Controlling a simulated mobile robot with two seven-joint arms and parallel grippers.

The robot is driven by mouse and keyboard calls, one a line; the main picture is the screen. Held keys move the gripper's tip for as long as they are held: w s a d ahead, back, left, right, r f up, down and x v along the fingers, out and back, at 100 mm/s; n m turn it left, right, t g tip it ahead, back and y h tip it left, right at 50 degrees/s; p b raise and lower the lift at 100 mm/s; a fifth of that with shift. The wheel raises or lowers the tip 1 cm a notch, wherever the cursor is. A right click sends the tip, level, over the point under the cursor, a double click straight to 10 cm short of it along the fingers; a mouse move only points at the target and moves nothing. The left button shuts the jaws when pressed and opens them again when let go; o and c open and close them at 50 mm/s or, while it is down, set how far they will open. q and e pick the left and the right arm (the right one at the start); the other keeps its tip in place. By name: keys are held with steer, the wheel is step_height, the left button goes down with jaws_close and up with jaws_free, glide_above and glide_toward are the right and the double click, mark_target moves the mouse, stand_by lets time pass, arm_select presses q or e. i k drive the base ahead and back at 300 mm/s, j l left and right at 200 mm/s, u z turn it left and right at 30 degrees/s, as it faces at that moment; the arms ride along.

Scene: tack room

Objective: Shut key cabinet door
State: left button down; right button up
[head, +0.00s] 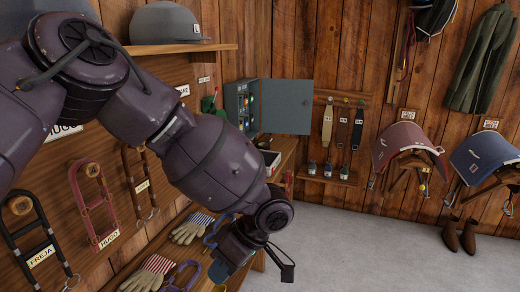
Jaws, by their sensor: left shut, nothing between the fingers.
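The key cabinet (235,104) is a grey-green box in the far corner, with several coloured keys or tags inside. Its door (286,106) stands wide open, swung out to the right, with a small dark knob near its right edge. My left arm crosses the picture from the upper left. My left gripper (287,272) is at the lower middle, below the cabinet and apart from the door; it is shut and empty. My right gripper does not show.
A wooden bench with gloves (190,229) runs along the left wall, under hanging halters (90,205). A shelf with a cap (166,22) is above. Saddles (406,145) hang on the right wall, with boots (460,236) below. The grey floor (370,260) is clear at centre right.

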mark_target(284, 109)
steer(key=i+l+u, duration=0.1)
steer(key=i+l, duration=1)
steer(key=i, duration=0.2)
steer(key=i+l+u, duration=0.1)
steer(key=i+l, duration=1.1)
steer(key=i+l+u, duration=0.1)
steer(key=i+l, duration=1.1)
steer(key=i+l+u, duration=0.15)
steer(key=i+l, duration=0.7)
steer(key=k+j, duration=0.1)
steer(key=j+z, duration=0.05)
steer(key=j, duration=0.05)
